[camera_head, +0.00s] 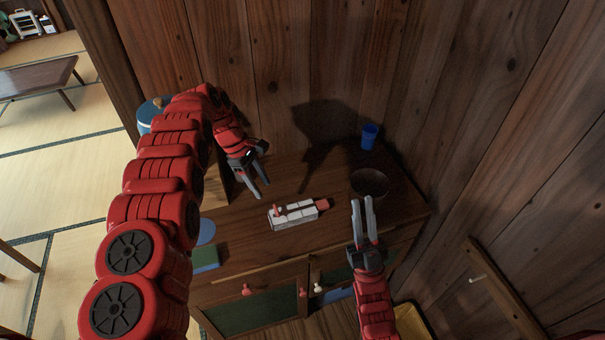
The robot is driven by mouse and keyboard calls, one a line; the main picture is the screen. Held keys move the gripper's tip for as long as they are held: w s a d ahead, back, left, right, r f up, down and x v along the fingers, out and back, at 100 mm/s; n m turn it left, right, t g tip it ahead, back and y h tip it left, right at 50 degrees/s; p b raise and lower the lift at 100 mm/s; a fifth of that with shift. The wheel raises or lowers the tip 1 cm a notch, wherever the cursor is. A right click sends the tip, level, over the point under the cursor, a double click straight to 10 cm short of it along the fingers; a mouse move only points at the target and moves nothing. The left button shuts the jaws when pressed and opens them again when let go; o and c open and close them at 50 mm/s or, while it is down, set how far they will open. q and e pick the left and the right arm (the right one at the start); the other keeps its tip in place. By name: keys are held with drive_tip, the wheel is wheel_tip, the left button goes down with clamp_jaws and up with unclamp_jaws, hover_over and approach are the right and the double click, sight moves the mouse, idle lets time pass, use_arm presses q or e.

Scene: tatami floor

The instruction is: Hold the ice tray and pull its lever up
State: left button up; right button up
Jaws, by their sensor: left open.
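The ice tray (293,216) is white with a red lever along its top and a red end at the right. It lies on the wooden cabinet top, slightly slanted. My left gripper (263,191) is open and empty, above and left of the tray, apart from it. My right gripper (362,199) points away from me, to the right of the tray and apart from it. A narrow gap shows between its fingers and nothing is between them.
A dark bowl (370,183) stands just beyond my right gripper, and a blue cup (369,136) stands near the wall. A green-and-blue block (205,258) and a blue round thing (205,231) are at the left. Wooden walls (440,120) close the back and right.

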drive_tip(key=w+a+f+m+g+h, duration=0.2)
drive_tip(key=w+f+g+h, duration=0.1)
drive_tip(key=w, duration=0.9)
drive_tip(key=w+a+f+m+g+h, duration=0.2)
drive_tip(key=w+f+m+g, duration=0.15)
drive_tip(key=w, duration=0.75)
drive_tip(key=w+a+f+m+g+h, duration=0.1)
drive_tip(key=w+a+f+g+h, duration=0.2)
drive_tip(key=w, duration=0.9)
drive_tip(key=m+g+h, duration=0.3)
drive_tip(key=m+g, duration=1.1)
drive_tip(key=g, duration=0.5)
hover_over(309, 214)
drive_tip(key=s, duration=0.3)
drive_tip(key=shift+n, duration=0.25)
drive_tip(key=f, duration=1.5)
drive_tip(key=shift+w+f, duration=0.3)
drive_tip(key=shift+f, duration=0.1)
drive_tip(key=shift+a+f, duration=0.1)
drive_tip(key=shift+f, duration=0.45)
